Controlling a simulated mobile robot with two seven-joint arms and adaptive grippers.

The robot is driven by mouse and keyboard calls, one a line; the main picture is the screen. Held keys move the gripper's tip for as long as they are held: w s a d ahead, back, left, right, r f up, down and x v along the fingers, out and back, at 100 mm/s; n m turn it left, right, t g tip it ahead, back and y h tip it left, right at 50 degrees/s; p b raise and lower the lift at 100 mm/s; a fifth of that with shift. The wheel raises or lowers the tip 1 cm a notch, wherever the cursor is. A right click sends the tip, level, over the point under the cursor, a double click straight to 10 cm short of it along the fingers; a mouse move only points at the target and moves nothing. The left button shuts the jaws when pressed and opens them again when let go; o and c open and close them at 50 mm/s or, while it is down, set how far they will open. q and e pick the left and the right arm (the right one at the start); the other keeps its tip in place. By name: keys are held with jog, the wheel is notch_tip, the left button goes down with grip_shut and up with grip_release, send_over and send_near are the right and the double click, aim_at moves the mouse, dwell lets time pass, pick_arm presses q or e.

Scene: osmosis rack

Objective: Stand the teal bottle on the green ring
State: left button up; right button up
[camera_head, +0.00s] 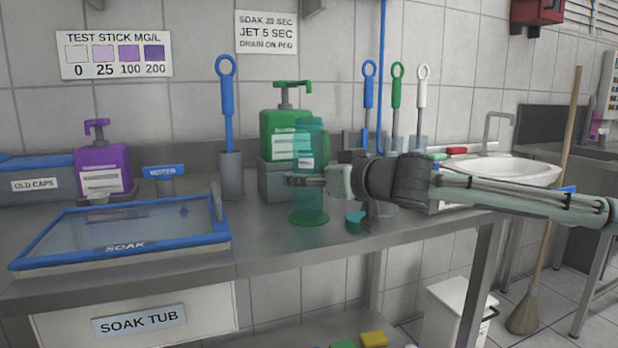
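The teal bottle (310,150) is tall, see-through and upright, with a small label. Its foot is at the green ring (308,219), which lies flat on the grey counter near the front edge. I cannot tell whether the bottle's foot rests fully on the ring or just above it. My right gripper (306,181) reaches in from the right at the bottle's lower half. One finger crosses in front of the bottle; the other is hidden, so its grip is unclear. My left gripper is not in view.
A teal cap (355,221) lies right of the ring, below my gripper. The blue-framed soak tub lid (120,232) and purple pump bottle (103,163) are left. A sink (500,172) is right.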

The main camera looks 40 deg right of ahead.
jog(key=shift+f+b, duration=0.35)
jog(key=shift+b, duration=0.05)
dwell(0.4)
jog(key=o, duration=1.2)
jog(key=o, duration=0.6)
